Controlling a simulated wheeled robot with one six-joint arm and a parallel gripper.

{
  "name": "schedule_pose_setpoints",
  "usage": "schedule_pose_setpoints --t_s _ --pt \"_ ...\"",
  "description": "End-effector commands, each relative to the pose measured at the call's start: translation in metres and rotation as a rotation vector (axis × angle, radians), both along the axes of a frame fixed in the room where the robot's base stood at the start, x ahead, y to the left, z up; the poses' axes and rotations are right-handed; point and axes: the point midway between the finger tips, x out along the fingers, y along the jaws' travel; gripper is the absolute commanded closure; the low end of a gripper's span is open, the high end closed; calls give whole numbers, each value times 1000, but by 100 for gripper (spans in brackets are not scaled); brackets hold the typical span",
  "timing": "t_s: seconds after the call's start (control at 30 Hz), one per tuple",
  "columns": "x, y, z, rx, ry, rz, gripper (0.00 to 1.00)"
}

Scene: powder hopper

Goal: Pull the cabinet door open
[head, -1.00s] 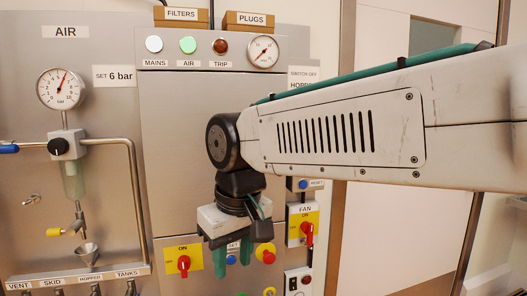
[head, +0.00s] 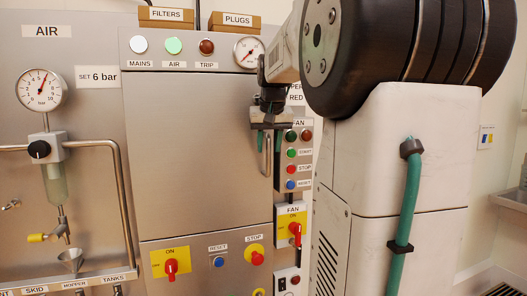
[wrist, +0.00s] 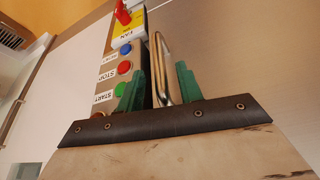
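The cabinet door (head: 195,150) is a plain steel panel in the head view, and it looks closed. Its handle (head: 267,164) is an upright metal bar near the door's right edge. My gripper (head: 269,142) points down at the upper part of the handle, with green fingers apart. In the wrist view the handle (wrist: 157,60) shows as a bent metal loop between the two open fingers of my gripper (wrist: 158,75). I see a gap on each side of the bar. Whether the fingertips reach past the bar cannot be told.
A button box (head: 292,160) stands just right of the handle, close to the right finger. Below it is the yellow FAN switch (head: 292,225). Under the door are a yellow ON switch (head: 170,264) and a STOP knob (head: 256,257). A pressure gauge (head: 40,88) is at the left.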

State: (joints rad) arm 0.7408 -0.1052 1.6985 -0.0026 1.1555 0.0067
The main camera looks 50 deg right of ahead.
Motion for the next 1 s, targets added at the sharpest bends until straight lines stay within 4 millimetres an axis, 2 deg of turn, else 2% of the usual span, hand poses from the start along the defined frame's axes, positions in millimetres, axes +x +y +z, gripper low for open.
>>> schedule_pose_setpoints --t_s 0.1,0.2,0.5,0.63,0.87,1.0 --pt "4 -4 -14 1 2 1 64" --pt "6 -5 -20 0 1 1 64" --pt "7 -6 -22 0 0 1 64" --pt "7 -6 -22 0 0 0 100" --pt "4 -7 -22 0 0 -6 100" --pt "-10 -9 -22 0 0 -48 100"
